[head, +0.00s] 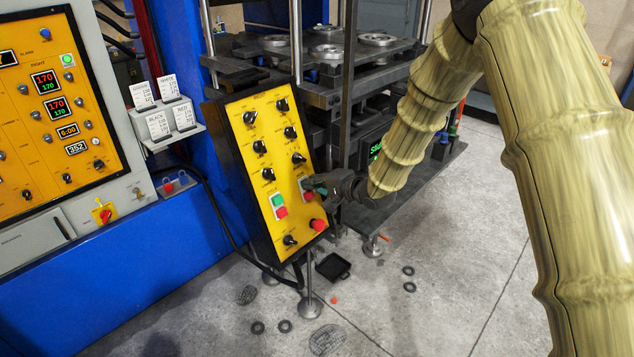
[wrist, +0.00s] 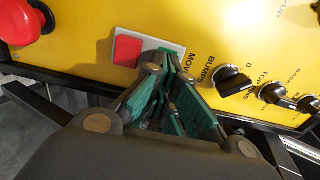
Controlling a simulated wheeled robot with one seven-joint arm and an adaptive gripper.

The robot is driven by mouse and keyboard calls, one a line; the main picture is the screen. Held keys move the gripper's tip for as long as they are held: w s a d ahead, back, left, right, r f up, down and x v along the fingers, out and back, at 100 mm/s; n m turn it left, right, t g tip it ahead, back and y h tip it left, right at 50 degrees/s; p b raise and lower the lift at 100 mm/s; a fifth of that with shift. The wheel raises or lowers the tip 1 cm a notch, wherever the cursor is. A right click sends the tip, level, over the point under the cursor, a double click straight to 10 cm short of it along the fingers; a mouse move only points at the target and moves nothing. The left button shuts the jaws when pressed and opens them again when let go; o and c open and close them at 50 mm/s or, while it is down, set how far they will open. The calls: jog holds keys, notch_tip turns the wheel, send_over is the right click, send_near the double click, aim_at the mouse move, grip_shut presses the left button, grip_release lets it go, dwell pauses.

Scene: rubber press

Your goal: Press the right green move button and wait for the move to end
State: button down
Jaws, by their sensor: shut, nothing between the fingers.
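The right move switch in the head view sits low on the right column of the yellow control panel (head: 262,135), mostly hidden by my gripper (head: 312,185). In the wrist view its red button (wrist: 127,49) shows plainly on a white plate. The green button (wrist: 175,48) beside it is largely covered by my fingertips. My gripper (wrist: 168,68) is shut and empty, its tips at the green button. I cannot tell whether they touch it or whether it is pushed in. The left move switch has a green button (head: 276,199) above a red one (head: 281,212).
A red mushroom button (head: 318,225) sits just below the right switch. Several black knobs are close by, including the bumps knob (wrist: 232,80). The press platens (head: 330,55) stand behind the panel. Rings and a black tray (head: 333,266) lie on the floor.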

dwell(0.3)
jog(key=b+v, duration=0.1)
jog(key=v, duration=1.3)
jog(key=shift+s+f, duration=0.1)
jog(key=shift+f, duration=0.05)
dwell(0.3)
jog(key=s+d+f+n+g+h+b, duration=0.1)
jog(key=s+d+f+h, duration=0.1)
jog(key=s+f, duration=0.6)
jog(key=s+d+f+n+g+h, duration=0.15)
jog(key=s+f, duration=0.35)
jog(key=f, duration=0.7)
jog(key=s+d+f+n+g+h+b, duration=0.1)
jog(key=s+f+g+h, duration=0.1)
jog(key=s+f, duration=0.65)
jog(key=s+d+f+n+g+h, duration=0.1)
jog(key=s+d+f, duration=0.1)
jog(key=s+f, duration=0.3)
jog(key=s+d+f+n+g+h+b, duration=0.1)
jog(key=s+f, duration=0.4)
jog(key=s, duration=0.6)
jog(key=s+d+f+n+g+h, duration=0.2)
jog(key=s+d+f+n+g, duration=0.1)
jog(key=s, duration=0.5)
notch_tip(320, 180, down, 2)
jog(key=shift+s+d+f+b, duration=0.25)
jog(key=shift+d+b, duration=0.1)
jog(key=shift+d, duration=0.3)
jog(key=shift+r, duration=0.1)
